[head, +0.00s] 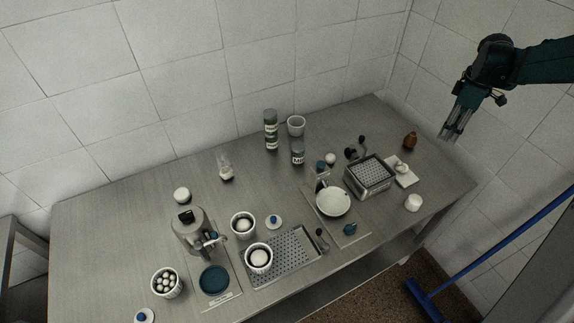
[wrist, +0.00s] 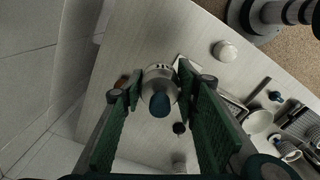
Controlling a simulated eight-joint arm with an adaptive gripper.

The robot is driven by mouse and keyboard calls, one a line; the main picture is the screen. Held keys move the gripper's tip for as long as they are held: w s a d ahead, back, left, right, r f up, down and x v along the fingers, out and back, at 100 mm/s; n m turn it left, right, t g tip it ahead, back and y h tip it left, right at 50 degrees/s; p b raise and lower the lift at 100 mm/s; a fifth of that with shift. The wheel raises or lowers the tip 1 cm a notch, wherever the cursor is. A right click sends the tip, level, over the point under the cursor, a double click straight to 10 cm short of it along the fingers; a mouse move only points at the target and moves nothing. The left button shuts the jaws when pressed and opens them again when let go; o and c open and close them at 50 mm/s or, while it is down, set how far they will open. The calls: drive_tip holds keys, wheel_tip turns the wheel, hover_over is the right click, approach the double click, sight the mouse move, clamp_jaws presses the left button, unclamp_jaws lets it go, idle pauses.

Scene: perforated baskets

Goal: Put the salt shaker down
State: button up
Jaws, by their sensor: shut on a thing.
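My gripper (head: 453,127) is raised in the air past the table's right end, its fingers pointing down. In the wrist view its green-padded fingers (wrist: 158,92) close on the salt shaker (wrist: 158,75), a pale body with dark marks and a dark blue end toward the camera. The shaker is apart from the table (head: 120,205). In the head view the fingers mostly hide it.
A brown bottle (head: 410,141), a perforated metal basket (head: 369,177), a white board (head: 405,174) and a white cup (head: 413,203) occupy the table's right end. Bare tabletop shows along the right edge.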

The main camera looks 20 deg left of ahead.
drive_tip(key=shift+r, duration=0.9)
drive_tip(key=s+a+n, duration=0.2)
drive_tip(key=a+n, duration=0.3)
drive_tip(key=a, duration=2.8)
drive_tip(key=s+a+n, duration=0.1)
drive_tip(key=s+a, duration=0.3)
drive_tip(key=a, duration=0.6)
drive_tip(key=s+a+n, duration=0.2)
drive_tip(key=s+a, duration=0.3)
drive_tip(key=a, duration=0.4)
drive_tip(key=s+a+n, duration=0.1)
drive_tip(key=s+a, duration=0.3)
drive_tip(key=a, duration=0.6)
wheel_tip(320, 180, down, 12)
drive_tip(key=shift+s+a+r, duration=0.15)
drive_tip(key=shift+s+r, duration=0.05)
drive_tip(key=shift+r, duration=0.05)
drive_tip(key=shift+f, duration=0.1)
drive_tip(key=shift+f, duration=3)
